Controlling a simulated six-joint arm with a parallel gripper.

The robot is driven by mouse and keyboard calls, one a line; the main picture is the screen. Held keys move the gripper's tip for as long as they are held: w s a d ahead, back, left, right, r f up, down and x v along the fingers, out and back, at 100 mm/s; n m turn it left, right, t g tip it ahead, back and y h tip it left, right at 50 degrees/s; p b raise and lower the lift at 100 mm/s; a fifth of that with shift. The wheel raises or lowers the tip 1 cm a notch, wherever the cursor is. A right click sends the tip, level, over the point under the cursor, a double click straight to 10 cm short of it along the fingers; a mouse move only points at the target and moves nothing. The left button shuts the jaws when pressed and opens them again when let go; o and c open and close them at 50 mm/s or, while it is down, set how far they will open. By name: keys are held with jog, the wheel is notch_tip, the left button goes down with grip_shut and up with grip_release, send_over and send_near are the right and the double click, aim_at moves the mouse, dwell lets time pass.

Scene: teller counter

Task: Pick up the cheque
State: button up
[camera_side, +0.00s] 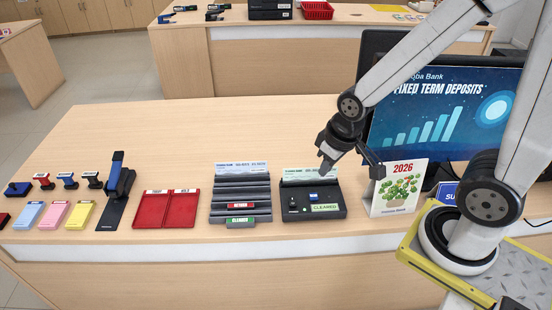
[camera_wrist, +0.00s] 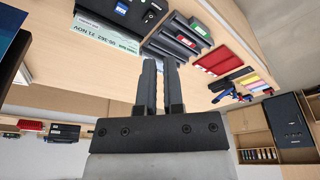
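A pale blue-green cheque (camera_side: 297,173) stands at the back of a black device (camera_side: 296,213) with a green CLEARED label. It also shows in the wrist view (camera_wrist: 106,34), upside down, at upper left. Another pale blue printed slip (camera_side: 240,168) stands at the back of the dark tiered rack to the left. My gripper (camera_side: 326,170) is above the right end of the device, close to the cheque in the side picture; contact cannot be made out. In the wrist view, its fingers (camera_wrist: 160,80) have a narrow gap with nothing between them.
A 2026 calendar (camera_side: 398,188) and a large monitor (camera_side: 445,110) stand close on the right. Left of the device are the tiered rack (camera_side: 240,197), red trays (camera_side: 166,209), a stapler (camera_side: 117,190), stamps and ink pads. The counter behind them is clear.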

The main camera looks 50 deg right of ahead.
jog(key=o, duration=0.4)
jog(key=shift+c, duration=0.2)
jog(key=w+d+f+n+y, duration=0.1)
jog(key=w+d+f+n, duration=0.3)
jog(key=d, duration=0.4)
jog(key=w+d+f+n+y, duration=0.2)
jog(key=w+d+f+n, duration=0.3)
jog(key=w+d+f, duration=0.1)
jog(key=shift+w+d+f+t, duration=0.35)
jog(key=shift+d+f, duration=0.35)
jog(key=shift+d, duration=0.35)
jog(key=shift+f, duration=0.1)
jog(key=shift+x, duration=1.3)
